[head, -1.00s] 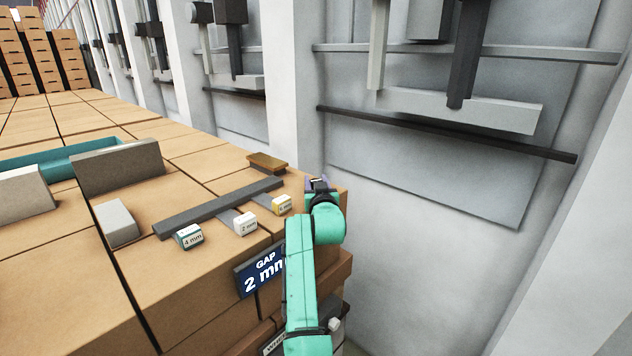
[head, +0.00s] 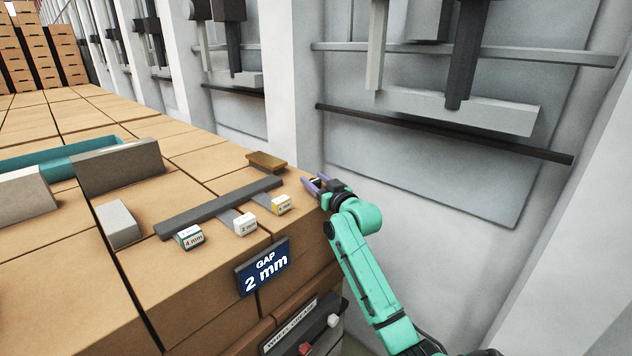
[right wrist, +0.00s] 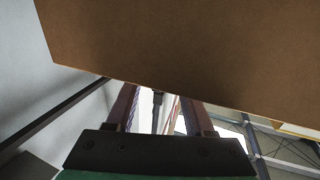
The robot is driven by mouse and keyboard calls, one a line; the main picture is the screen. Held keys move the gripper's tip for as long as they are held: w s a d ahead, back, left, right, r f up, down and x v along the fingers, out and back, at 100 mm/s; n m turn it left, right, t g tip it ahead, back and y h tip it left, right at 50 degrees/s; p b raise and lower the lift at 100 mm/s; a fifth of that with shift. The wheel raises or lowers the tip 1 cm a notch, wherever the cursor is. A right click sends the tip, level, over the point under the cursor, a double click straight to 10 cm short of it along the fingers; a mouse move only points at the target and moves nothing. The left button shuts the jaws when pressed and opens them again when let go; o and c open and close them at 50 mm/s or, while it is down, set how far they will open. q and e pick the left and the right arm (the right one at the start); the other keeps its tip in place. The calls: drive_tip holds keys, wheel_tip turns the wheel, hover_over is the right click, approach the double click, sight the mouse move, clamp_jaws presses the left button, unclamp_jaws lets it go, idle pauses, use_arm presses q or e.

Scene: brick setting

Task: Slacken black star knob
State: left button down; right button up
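I cannot make out a black star knob for certain in either view. My right gripper (head: 314,184) is at the right edge of the brick-coloured block top, with its purple fingers pointing left. In the right wrist view its two fingers (right wrist: 160,112) are apart, with nothing held between them. A small dark shape (right wrist: 158,97) shows in the gap between the fingers, and I cannot tell what it is. A brown block face (right wrist: 200,50) fills the upper part of that view, close to the fingertips. My left gripper is not in view.
A blue "GAP 2 mm" sign (head: 265,267) is on the block's front face. Below it is a labelled panel (head: 289,325) with a red knob (head: 305,348) and a white knob (head: 333,320). A dark bar (head: 190,216) and small labelled gauge blocks (head: 246,226) lie on top.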

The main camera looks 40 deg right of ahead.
drive_tip(key=shift+o, duration=0.9)
drive_tip(key=shift+w+f, duration=0.2)
drive_tip(key=shift+w, duration=0.05)
drive_tip(key=b+v, duration=0.3)
drive_tip(key=v, duration=1.1)
drive_tip(key=shift+s, duration=0.3)
